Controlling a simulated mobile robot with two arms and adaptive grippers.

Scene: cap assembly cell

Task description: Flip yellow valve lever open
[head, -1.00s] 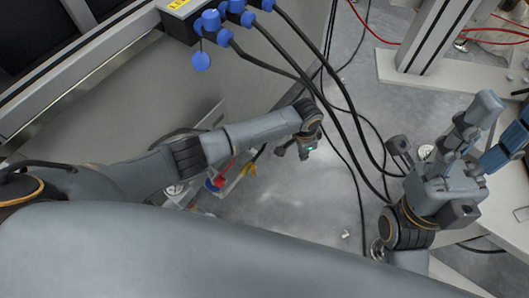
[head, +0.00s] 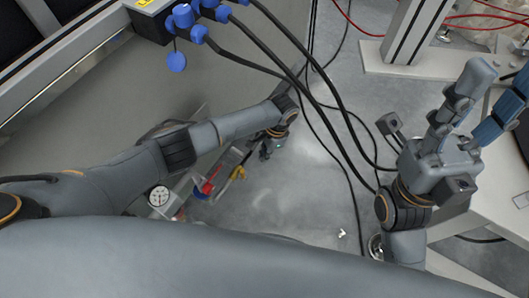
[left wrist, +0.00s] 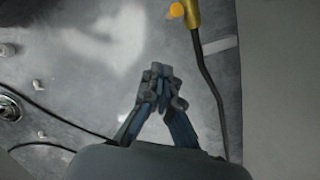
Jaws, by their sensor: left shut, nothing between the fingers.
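The yellow valve lever (head: 238,173) shows in the head view beside the wall, next to a red part. In the left wrist view, a yellow piece with a rounded orange-yellow end (left wrist: 177,10) sits at the top edge, partly cut off, with a dark hose running down from it. My left gripper (head: 266,150) is a little above and right of the lever in the head view. In the left wrist view its fingertips (left wrist: 160,74) meet, empty and apart from the yellow piece. My right gripper (head: 500,82) has its fingers spread, far to the right.
A red part (head: 211,180) and a round gauge (head: 158,197) lie left of the lever. Blue connectors (head: 184,18) with black cables (head: 262,35) hang from above and cross the middle. The grey floor (head: 305,205) is mostly open. A white base (head: 415,60) stands at the upper right.

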